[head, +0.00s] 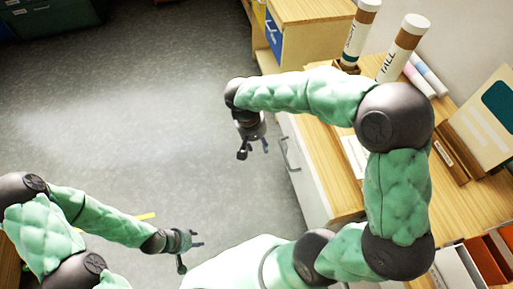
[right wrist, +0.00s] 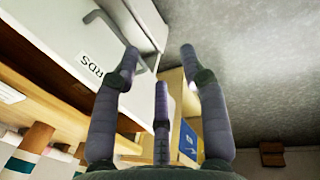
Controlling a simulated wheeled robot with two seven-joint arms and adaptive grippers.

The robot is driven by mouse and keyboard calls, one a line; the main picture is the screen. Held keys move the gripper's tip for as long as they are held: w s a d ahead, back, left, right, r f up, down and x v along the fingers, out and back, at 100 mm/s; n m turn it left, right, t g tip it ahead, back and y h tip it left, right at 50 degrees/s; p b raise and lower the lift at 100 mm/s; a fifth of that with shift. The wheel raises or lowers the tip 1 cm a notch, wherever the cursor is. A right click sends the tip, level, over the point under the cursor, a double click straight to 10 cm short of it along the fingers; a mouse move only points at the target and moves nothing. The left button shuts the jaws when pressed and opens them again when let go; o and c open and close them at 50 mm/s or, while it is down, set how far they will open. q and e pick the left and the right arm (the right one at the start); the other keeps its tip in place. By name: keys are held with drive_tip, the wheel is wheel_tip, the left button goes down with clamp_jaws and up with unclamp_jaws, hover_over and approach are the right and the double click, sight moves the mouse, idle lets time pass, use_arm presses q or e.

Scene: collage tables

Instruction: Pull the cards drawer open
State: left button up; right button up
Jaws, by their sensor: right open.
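The white cards drawer (head: 305,180) is in the front of the wooden desk, right of centre in the head view, with a grey bar handle (head: 288,154). In the right wrist view its white front (right wrist: 60,32) carries a label (right wrist: 91,67) whose letters "RDS" show, and the handle (right wrist: 105,22) runs behind the left finger. My right gripper (head: 253,152) is open and empty, a little left of the handle in the head view. Whether a finger touches the handle I cannot tell. My left gripper (head: 192,250) is open and empty, low over the floor side, away from the drawer.
Two labelled tubes (head: 402,47) and pale markers (head: 425,74) stand or lie on the desktop. A card in a wooden holder (head: 450,160) is at the right. Orange and white bins (head: 485,262) are at lower right. Another wooden cabinet (head: 310,10) stands behind. The grey floor (head: 120,110) is open.

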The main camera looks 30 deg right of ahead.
wheel_tip(320, 180, down, 10)
drive_tip(key=d+b, duration=0.1)
drive_tip(key=b, duration=0.3)
drive_tip(key=shift+s+d+f, duration=0.2)
drive_tip(key=shift+d, duration=0.2)
clamp_jaws()
unclamp_jaws()
drive_tip(key=shift+r, duration=0.1)
wheel_tip(320, 180, up, 12)
drive_tip(key=a, duration=0.2)
drive_tip(key=shift+w+f, duration=0.2)
drive_tip(key=shift+w, duration=0.05)
